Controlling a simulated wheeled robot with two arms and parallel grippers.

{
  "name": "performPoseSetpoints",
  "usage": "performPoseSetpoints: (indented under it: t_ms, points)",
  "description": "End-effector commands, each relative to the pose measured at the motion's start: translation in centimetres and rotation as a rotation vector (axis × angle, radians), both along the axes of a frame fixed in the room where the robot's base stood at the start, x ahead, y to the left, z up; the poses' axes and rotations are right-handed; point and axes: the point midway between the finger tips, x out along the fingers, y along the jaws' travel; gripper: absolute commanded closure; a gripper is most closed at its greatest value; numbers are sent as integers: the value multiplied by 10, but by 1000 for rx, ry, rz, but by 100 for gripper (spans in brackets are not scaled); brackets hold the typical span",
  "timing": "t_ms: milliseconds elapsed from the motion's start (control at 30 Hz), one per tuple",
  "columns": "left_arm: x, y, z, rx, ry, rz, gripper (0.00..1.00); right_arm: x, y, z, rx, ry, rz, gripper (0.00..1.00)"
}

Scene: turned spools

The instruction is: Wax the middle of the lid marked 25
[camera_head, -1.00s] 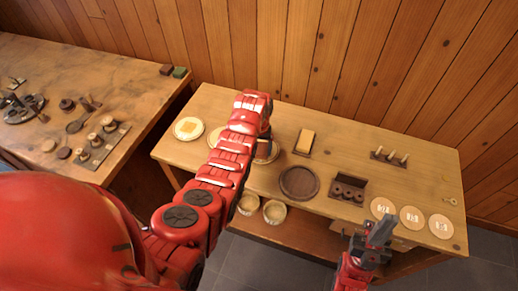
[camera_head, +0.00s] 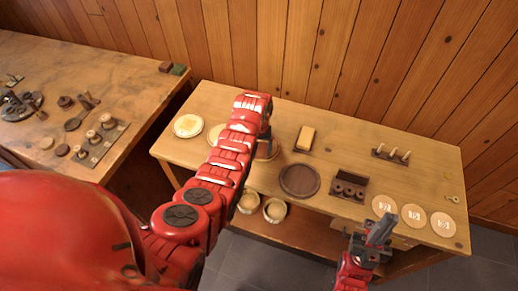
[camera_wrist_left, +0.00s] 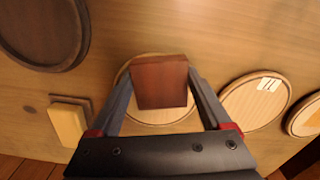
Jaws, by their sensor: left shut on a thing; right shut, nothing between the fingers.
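My left gripper (camera_wrist_left: 160,85) is shut on a reddish-brown block (camera_wrist_left: 160,82). In the left wrist view the block is over a pale round lid (camera_wrist_left: 150,116), covering its middle and any number there; I cannot tell whether they touch. In the head view this lid (camera_head: 268,149) shows partly behind my left arm, which hides the gripper. A second pale lid (camera_wrist_left: 253,103) with a small white label is beside it, its mark unreadable. A third lid (camera_head: 187,126) has a yellowish patch. My right gripper (camera_head: 381,230) is shut and empty near the table's front edge.
A yellow block (camera_head: 306,137) lies on a small dark tray. A dark round plate (camera_head: 299,181), a dark holder (camera_head: 349,187), a peg rack (camera_head: 391,155) and pale marked discs (camera_head: 413,216) stand to the right. Two bowls (camera_head: 275,210) sit on the lower shelf.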

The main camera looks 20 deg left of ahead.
Motion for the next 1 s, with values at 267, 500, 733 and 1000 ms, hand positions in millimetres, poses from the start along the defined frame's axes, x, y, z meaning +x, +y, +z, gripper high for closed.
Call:
performPoseSetpoints:
  t_ms: [267, 500, 733, 1000]
  points:
    - [5, 0, -4, 0, 0, 0, 63, 0, 0, -10, 0, 0, 0, 100]
    - [20, -1, -5, 0, -3, 0, 63, 0, 0, -35, 0, 0, 0, 100]
    - [33, -1, -4, 0, -4, 0, 63, 0, 0, -57, 0, 0, 0, 100]
    - [35, -1, -3, 0, -1, 0, 63, 0, 0, -65, 0, 0, 0, 100]
